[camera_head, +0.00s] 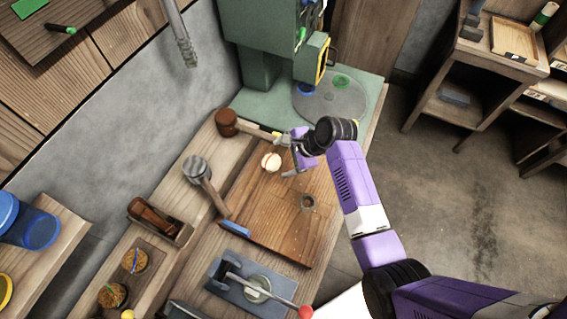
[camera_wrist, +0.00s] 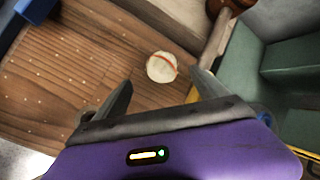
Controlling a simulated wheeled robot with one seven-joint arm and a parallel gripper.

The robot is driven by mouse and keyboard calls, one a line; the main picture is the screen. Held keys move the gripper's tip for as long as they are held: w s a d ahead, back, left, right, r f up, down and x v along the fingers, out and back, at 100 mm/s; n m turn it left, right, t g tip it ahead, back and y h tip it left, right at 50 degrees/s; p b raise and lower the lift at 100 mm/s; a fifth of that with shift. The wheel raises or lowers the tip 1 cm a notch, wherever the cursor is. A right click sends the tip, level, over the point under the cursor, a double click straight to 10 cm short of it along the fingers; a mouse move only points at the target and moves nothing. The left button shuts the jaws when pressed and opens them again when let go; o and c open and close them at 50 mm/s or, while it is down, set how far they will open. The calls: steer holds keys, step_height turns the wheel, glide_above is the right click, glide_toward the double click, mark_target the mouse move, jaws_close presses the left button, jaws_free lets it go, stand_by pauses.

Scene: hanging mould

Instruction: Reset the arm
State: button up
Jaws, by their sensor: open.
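My purple arm reaches in from the lower right in the head view. My gripper (camera_head: 290,156) is over the far part of the brown wooden board (camera_head: 265,215). Its fingers are spread, with nothing seen between them. In the wrist view my gripper (camera_wrist: 160,92) shows its two grey fingers wide apart. A small round cream piece (camera_head: 271,162) with a reddish line lies on the board, close to the fingers and apart from them. It also shows in the wrist view (camera_wrist: 161,68), beyond the gap between the fingertips.
A wooden mallet (camera_head: 228,122) and a metal hammer (camera_head: 198,171) lie left of the board. A green machine (camera_head: 262,45) stands behind it. A red-knobbed clamp (camera_head: 248,289) is in front. The floor at right is clear.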

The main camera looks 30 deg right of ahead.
steer(key=shift+s+d+r, duration=0.1)
steer(key=shift+d+r, duration=0.05)
steer(key=shift+r, duration=0.3)
steer(key=w+d+r+n+t+h, duration=0.2)
steer(key=w+d+r+n+t, duration=0.2)
steer(key=w+r, duration=0.15)
steer(key=s+d+r+n+t+h+b, duration=0.2)
steer(key=s+r+n+t+h, duration=0.15)
steer(key=s+n, duration=0.3)
steer(key=s+a+r+n+b, duration=0.1)
steer(key=s+a+r+n, duration=0.1)
steer(key=s, duration=1)
steer(key=s+a+r+n+t+y+b, duration=0.1)
steer(key=s+a+n, duration=0.3)
steer(key=s, duration=0.7)
steer(key=s+a+r+n+t+y+b, duration=0.1)
steer(key=s+a+r+n+b, duration=0.1)
steer(key=s, duration=1)
steer(key=shift+s+a+r+n+b, duration=0.35)
steer(key=shift+r+n+b, duration=0.2)
steer(key=shift+r+b, duration=0.2)
